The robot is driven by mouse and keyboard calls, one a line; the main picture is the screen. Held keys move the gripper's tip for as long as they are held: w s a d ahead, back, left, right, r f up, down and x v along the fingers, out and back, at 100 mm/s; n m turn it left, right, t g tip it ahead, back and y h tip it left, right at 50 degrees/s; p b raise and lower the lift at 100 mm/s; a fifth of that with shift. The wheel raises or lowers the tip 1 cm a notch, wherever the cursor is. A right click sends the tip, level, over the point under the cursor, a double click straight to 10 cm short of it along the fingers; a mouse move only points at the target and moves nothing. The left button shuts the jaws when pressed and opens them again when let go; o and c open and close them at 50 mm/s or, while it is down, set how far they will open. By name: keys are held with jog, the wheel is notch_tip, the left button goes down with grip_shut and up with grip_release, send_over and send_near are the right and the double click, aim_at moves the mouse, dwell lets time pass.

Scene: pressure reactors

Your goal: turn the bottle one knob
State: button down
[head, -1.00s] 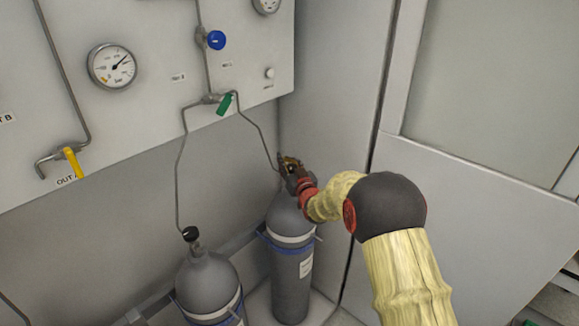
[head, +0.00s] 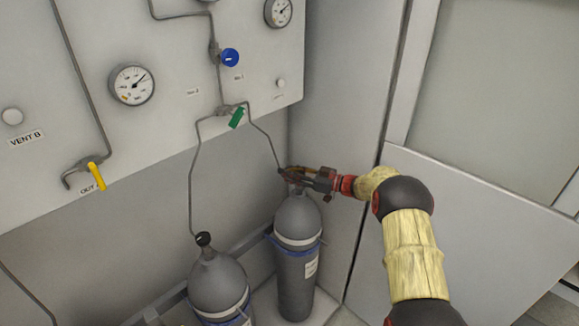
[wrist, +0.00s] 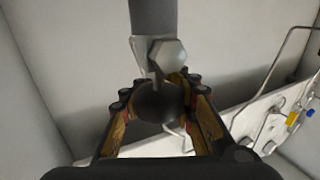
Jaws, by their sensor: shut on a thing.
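Two grey gas bottles stand against the wall below the panel. My gripper (head: 290,174) is at the top of the right bottle (head: 297,255), reaching in from the right. In the wrist view, a round black knob (wrist: 158,103) sits between the fingers of my gripper (wrist: 160,92), which are shut on it. In the head view the gripper mostly hides this knob. The left bottle (head: 218,285) has a black knob (head: 203,239) on top, free of my gripper. I cannot read which bottle is number one.
The wall panel (head: 180,100) carries gauges, a blue knob (head: 230,57), a green handle (head: 236,118) and a yellow handle (head: 97,176). Thin pipes run down to both bottles. A rail with blue straps holds the bottles. A side wall (head: 340,120) stands close behind my gripper.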

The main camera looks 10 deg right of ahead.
jog(key=n+g+y, duration=0.1)
jog(key=g, duration=0.1)
jog(key=n+g+y, duration=0.1)
jog(key=n+g, duration=0.1)
jog(key=shift+s+a+r+p, duration=0.15)
jog(key=shift+s+r+p, duration=0.05)
jog(key=shift+s+p, duration=0.2)
jog(key=shift+g, duration=0.3)
jog(key=c, duration=2)
grip_release()
jog(key=shift+r, duration=0.1)
jog(key=o, duration=0.7)
jog(key=shift+f, duration=0.25)
jog(key=shift+r, duration=0.1)
notch_tip(320, 180, up, 10)
jog(key=shift+f, duration=0.1)
jog(key=shift+a, duration=0.15)
jog(key=shift+c, duration=0.2)
